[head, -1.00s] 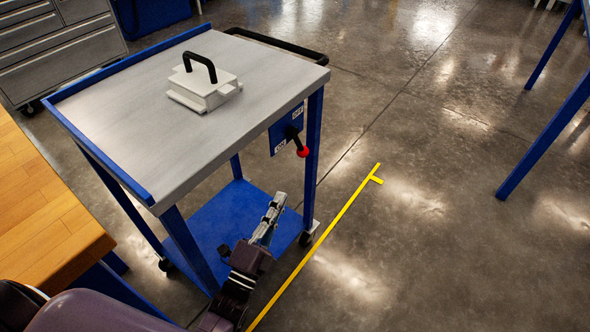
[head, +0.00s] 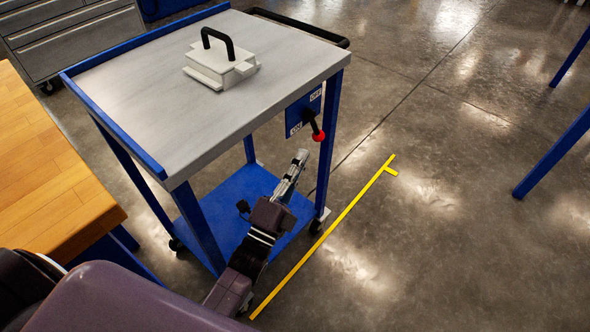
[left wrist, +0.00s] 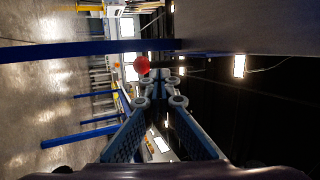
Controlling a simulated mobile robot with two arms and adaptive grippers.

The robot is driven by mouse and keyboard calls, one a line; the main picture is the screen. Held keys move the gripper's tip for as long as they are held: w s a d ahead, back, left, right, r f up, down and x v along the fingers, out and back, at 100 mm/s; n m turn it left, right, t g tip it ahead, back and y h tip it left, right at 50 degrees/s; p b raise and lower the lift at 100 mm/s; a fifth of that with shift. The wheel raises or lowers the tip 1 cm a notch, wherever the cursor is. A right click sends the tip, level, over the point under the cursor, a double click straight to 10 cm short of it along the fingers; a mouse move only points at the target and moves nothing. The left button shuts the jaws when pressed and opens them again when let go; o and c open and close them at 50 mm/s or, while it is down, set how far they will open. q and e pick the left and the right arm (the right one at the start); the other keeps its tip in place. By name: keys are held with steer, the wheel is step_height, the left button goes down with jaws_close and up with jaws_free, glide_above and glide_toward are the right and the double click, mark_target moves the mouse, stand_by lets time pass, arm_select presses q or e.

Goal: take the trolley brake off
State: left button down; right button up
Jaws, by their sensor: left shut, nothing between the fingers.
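The trolley (head: 250,66) has a grey top and blue legs. On its right side, a blue plate (head: 303,108) carries a black brake lever with a red knob (head: 319,137). The lever slants downward between an upper-right label and a lower-left label reading ON. My left gripper (head: 300,158) is shut and empty, just below and left of the knob. In the left wrist view the red knob (left wrist: 142,65) shows just beyond my fingertips (left wrist: 160,85); contact cannot be told. My right gripper is not in view.
A white block with a black handle (head: 221,66) sits on the trolley top. A wooden bench (head: 50,160) stands close at left, a grey drawer cabinet (head: 75,40) behind it.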

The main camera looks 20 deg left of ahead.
mark_target(314, 132)
arm_select(q)
steer(key=shift+x, duration=2.4)
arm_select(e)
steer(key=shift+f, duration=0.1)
arm_select(q)
steer(key=shift+f+b, duration=0.1)
steer(key=shift+b, duration=0.4)
steer(key=shift+w+d+b, duration=0.1)
steer(key=shift+w+b, duration=0.05)
steer(key=shift+b, duration=0.15)
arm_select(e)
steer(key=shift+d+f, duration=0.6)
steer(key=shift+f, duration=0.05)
arm_select(q)
steer(key=shift+t, duration=0.3)
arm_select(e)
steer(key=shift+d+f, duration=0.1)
